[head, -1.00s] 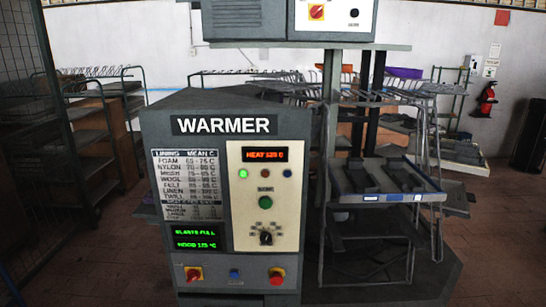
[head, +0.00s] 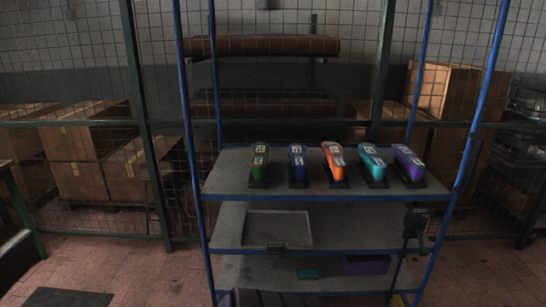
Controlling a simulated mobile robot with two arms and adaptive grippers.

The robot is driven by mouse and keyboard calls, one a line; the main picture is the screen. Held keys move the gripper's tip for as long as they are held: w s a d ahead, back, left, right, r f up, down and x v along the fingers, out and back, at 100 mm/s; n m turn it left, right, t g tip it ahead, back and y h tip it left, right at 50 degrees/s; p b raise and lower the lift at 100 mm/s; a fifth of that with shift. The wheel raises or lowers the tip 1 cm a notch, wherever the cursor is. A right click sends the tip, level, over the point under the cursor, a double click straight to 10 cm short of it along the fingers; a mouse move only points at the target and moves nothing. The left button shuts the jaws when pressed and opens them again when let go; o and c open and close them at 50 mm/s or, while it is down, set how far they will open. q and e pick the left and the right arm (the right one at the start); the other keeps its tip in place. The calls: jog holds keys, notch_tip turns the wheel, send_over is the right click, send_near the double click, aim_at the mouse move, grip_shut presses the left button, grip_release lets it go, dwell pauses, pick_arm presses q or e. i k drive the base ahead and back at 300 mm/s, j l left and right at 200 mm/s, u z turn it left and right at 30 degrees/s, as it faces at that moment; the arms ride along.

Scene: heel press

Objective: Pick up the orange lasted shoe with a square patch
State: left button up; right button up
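An orange lasted shoe (head: 334,158) stands on the top shelf of a blue-framed rack, in the middle of a row of several shoes. It has pale markings on its upper side, but they are too small to tell whether one is a square patch. A green shoe (head: 260,160) and a blue shoe (head: 297,161) stand to its left. A teal shoe (head: 372,160) and a purple shoe (head: 408,160) stand to its right. Each shoe sits on a dark base, with small gaps between neighbours. Neither gripper can be made out in the head view.
The rack's top shelf (head: 226,181) is bare at its left end. A grey tray (head: 278,243) lies on the middle shelf; a purple box (head: 367,265) sits below. A dark device (head: 415,222) is by the right post. Mesh fencing and cardboard boxes (head: 85,165) stand behind.

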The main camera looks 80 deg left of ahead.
aim_at(333, 152)
jog(key=u, duration=2.25)
jog(key=i+j+z, duration=0.5)
jog(key=i+j, duration=0.35)
